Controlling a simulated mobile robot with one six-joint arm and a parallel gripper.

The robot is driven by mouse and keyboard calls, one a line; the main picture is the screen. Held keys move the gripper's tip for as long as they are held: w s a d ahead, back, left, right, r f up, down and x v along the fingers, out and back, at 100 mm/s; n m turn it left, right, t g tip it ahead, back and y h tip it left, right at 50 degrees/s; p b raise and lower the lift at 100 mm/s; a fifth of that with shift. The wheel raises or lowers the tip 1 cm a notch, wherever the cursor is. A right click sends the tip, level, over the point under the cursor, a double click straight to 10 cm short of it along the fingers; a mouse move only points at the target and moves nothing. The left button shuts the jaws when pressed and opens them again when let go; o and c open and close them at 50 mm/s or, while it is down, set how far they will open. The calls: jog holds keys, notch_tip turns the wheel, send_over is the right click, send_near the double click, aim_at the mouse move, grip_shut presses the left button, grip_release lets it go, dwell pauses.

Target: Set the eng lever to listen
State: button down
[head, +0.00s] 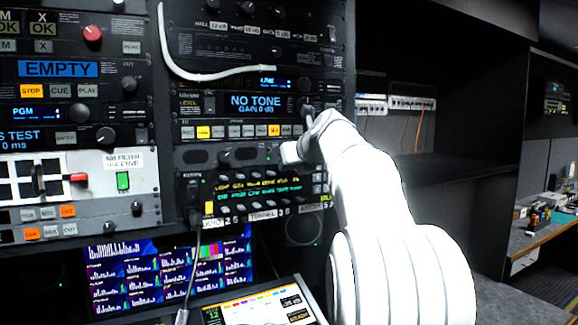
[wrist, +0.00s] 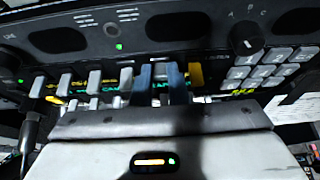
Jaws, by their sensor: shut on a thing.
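The intercom panel (head: 265,187) shows in the head view with rows of small green and yellow lettering and short levers below. In the wrist view a row of grey levers (wrist: 95,82) runs along the panel, with an orange-yellow lever (wrist: 196,75) to the right. My gripper (wrist: 160,76) has its two blue fingers closed around one grey lever (wrist: 160,71), just left of the orange-yellow one. The fingers partly cover this lever and its lettering. I cannot read whether it is the eng lever, or tell its position. My white arm hides part of the rack in the head view.
A keypad (wrist: 262,65) and a black rotary knob (wrist: 246,38) sit to the right of the levers. A black plug with a cable (wrist: 31,126) stands out at the left. Monitors (head: 170,272) lie below the rack.

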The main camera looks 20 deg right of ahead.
jog(key=c, duration=1.4)
grip_release()
jog(key=shift+c, duration=0.2)
jog(key=b+v, duration=0.2)
jog(key=v, duration=0.5)
jog(key=shift+s+r, duration=0.2)
jog(key=shift+s, duration=0.15)
jog(key=s+a+f+n+g+b, duration=0.1)
jog(key=s+a+f+n+g, duration=0.1)
jog(key=s+a+f+n, duration=0.45)
jog(key=s+a+f+n+g+b, duration=0.1)
jog(key=a+f+n+b, duration=0.15)
jog(key=f+n, duration=0.55)
jog(key=s+a+f+n+g, duration=0.2)
jog(key=s+a+f+n, duration=0.25)
jog(key=f, duration=0.55)
jog(key=s+a+f+n+g+b, duration=0.1)
jog(key=s+a+f+n+g, duration=0.1)
jog(key=s+f+n, duration=0.6)
jog(key=s+a+f+n+g+b, duration=0.2)
jog(key=s+a+f+n, duration=0.2)
jog(key=s+f+n, duration=0.4)
notch_tip(320, 180, down, 5)
jog(key=shift+s+f+n, duration=0.1)
jog(key=shift+s+n, duration=0.3)
jog(key=shift+s, duration=0.1)
